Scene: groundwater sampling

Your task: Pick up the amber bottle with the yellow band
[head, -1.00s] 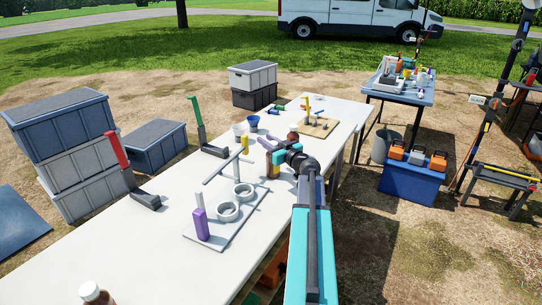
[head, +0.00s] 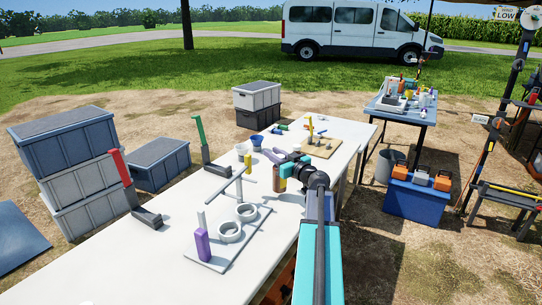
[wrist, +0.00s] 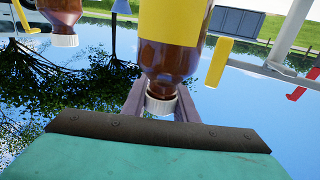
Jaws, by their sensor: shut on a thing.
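The amber bottle with the yellow band (wrist: 172,40) hangs in front of the wrist camera, whose view is upside down. Its white cap (wrist: 160,106) and neck sit between the two grey-purple fingers of my gripper (wrist: 162,98), which is shut on it. In the head view my gripper (head: 281,158) is over the far half of the white table, with the amber bottle (head: 279,184) below the fingers, partly covered. I cannot tell whether its base touches the table. Another amber bottle with a white cap (wrist: 62,20) shows at the side of the wrist view, apart from my gripper.
A grey plate with rings and a purple holder (head: 202,244) lies nearer on the table (head: 110,272). A wooden block with yellow-topped pegs (head: 318,148) stands beyond my gripper. White and blue cups (head: 257,142) stand left of it. Red and green handled tools line the left edge.

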